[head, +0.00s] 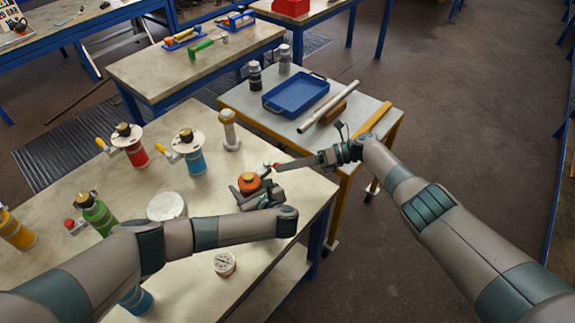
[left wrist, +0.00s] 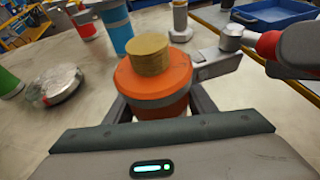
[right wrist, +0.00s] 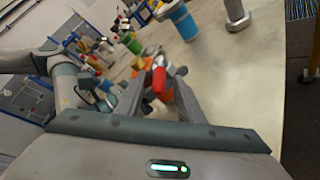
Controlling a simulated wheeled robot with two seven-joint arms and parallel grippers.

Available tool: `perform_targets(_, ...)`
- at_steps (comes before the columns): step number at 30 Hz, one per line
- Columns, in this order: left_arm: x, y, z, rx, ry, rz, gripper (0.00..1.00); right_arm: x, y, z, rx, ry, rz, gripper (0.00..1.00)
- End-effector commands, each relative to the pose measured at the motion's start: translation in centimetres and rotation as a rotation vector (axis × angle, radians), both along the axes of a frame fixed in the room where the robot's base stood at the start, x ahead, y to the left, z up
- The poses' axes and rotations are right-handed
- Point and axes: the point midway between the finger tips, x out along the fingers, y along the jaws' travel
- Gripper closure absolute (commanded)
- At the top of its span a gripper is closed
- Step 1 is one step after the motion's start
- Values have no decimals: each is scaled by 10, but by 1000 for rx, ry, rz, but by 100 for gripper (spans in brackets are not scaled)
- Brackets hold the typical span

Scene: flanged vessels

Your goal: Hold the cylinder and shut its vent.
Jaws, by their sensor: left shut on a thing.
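The orange cylinder (head: 249,181) with a brass-coloured cap stands near the right edge of the near table. It also shows in the left wrist view (left wrist: 150,85). My left gripper (head: 259,195) is shut around its body. From its side a grey vent fitting (left wrist: 218,64) sticks out, with a round knob (left wrist: 232,36) and a red lever handle (left wrist: 270,44). My right gripper (head: 282,165) is at this handle. In the right wrist view, the red handle (right wrist: 158,80) lies between the right fingers, which look apart with gaps beside it.
Red (head: 137,153), blue (head: 196,161) and green (head: 99,217) vessels stand on the same table, with a round metal lid (head: 166,206) and a small gauge (head: 224,263). A side table with a blue tray (head: 295,94), a rod and a wooden block stands behind.

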Motion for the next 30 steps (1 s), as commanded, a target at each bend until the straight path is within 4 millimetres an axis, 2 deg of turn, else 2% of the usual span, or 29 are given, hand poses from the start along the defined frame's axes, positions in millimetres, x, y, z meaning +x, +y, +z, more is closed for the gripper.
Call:
perform_targets(8,0,1,0,1,1,1,92,1,-1,3,3,-3,-1,65)
perform_targets(14,0,1,0,2,2,1,92,3,-13,6,3,-3,-2,65)
perform_targets(30,0,2,-1,4,3,3,92,10,-96,28,1,-1,-2,65)
